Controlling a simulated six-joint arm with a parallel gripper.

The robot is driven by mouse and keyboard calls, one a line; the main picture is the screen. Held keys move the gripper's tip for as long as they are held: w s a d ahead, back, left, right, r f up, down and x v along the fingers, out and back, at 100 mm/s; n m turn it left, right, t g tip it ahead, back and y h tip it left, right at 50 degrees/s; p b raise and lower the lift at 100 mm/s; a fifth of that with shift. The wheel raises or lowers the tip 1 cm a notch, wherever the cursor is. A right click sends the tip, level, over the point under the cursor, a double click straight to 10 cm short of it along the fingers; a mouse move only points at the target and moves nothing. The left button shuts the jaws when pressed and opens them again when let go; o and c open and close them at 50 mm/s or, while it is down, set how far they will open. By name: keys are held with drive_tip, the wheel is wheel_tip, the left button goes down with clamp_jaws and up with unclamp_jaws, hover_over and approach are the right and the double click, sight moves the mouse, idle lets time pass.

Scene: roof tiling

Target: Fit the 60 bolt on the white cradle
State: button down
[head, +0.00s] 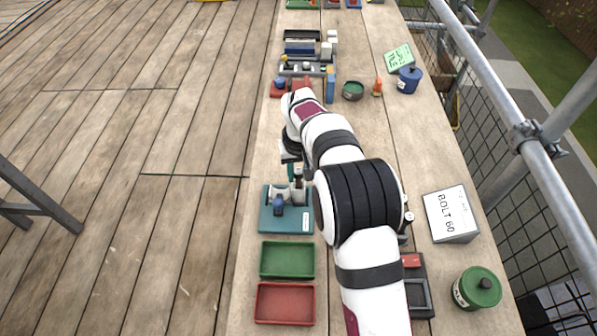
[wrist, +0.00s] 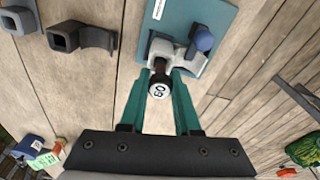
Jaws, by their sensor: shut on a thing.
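The bolt (wrist: 159,89) has a dark shank and a white round end marked 60. My gripper (wrist: 160,74), with teal fingers, is shut on it in the wrist view. The white cradle (wrist: 161,48) stands on a teal base plate (wrist: 188,18) with a blue knob (wrist: 204,40) beside it. The bolt is at the near side of the cradle; I cannot tell whether it touches or sits in it. In the head view the cradle (head: 298,188) is on the base plate (head: 268,223), just below my gripper (head: 290,160); my arm partly hides this area.
A sign reading BOLT 60 (head: 447,214) stands at the right. A green tray (head: 287,260), a red tray (head: 285,303) and a green pot (head: 478,288) are at the near end. A blue pot (head: 409,79) and several small items stand farther up. Dark square-ended pieces (wrist: 64,38) lie left in the wrist view.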

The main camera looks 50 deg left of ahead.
drive_tip(key=shift+f, duration=0.55)
idle(0.5)
drive_tip(key=c, duration=0.5)
unclamp_jaws()
drive_tip(key=shift+c, duration=0.2)
drive_tip(key=shift+r, duration=3.5)
